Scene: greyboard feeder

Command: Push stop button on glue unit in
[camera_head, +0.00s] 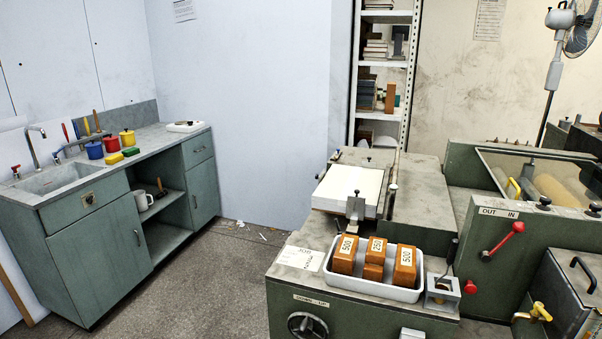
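A green machine with rollers behind a clear panel stands at the right, likely the glue unit (530,235). Its front bears an "OUT IN" label (497,213) and a lever with a red knob (518,227). A small round red knob or button (470,287) sits lower on the left of this front; I cannot tell if it is the stop button. Neither of my grippers is in view.
The feeder (290,313) in front carries a paper stack (348,189) and a white tray (375,287) with three wooden blocks. A green sink cabinet (95,235) stands at the left. The floor (215,285) between them is mostly clear. Shelves (385,62) stand behind.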

